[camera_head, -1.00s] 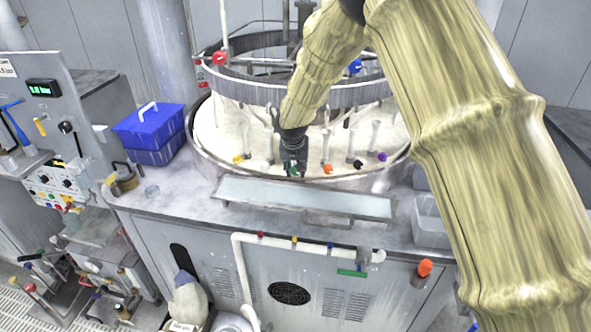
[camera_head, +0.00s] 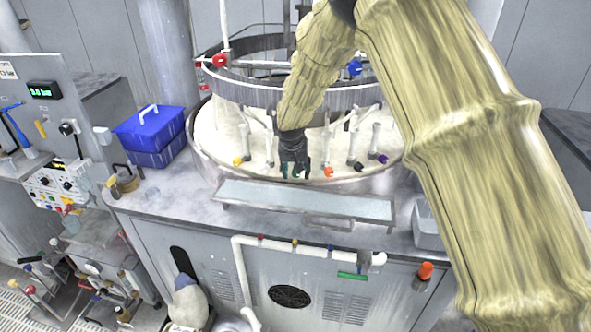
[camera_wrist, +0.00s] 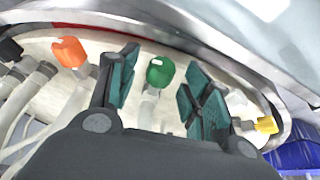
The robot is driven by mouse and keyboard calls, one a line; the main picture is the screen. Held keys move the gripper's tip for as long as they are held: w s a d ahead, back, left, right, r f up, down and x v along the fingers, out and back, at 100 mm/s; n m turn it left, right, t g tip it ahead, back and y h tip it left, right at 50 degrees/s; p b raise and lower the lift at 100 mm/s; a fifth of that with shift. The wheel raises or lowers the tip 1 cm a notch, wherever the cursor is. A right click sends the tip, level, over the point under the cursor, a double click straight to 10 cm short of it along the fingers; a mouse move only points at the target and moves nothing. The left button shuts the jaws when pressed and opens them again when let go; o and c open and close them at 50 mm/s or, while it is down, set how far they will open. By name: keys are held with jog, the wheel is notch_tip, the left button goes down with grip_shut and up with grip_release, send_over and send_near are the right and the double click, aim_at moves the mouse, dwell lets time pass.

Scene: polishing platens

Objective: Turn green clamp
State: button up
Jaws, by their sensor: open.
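The green clamp (camera_wrist: 160,72) shows in the wrist view as a green knob on a pale stem, between the two teal finger pads of my gripper (camera_wrist: 163,90). Gaps show on both sides of the knob, so the fingers are open around it and do not visibly touch it. In the head view my gripper (camera_head: 295,170) points down at the front rim of the round platen basin (camera_head: 215,160). There the green clamp is mostly hidden by the fingers.
An orange clamp (camera_wrist: 69,52) stands left of my gripper in the wrist view, and a yellow clamp (camera_wrist: 266,125) stands right. In the head view a black clamp (camera_head: 364,180) and a purple clamp (camera_head: 382,159) stand further right. A flat tray (camera_head: 300,200) lies in front.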

jog(key=v, duration=1.1)
jog(key=shift+s+r, duration=0.15)
jog(key=shift+r, duration=0.25)
jog(key=shift+a, duration=0.15)
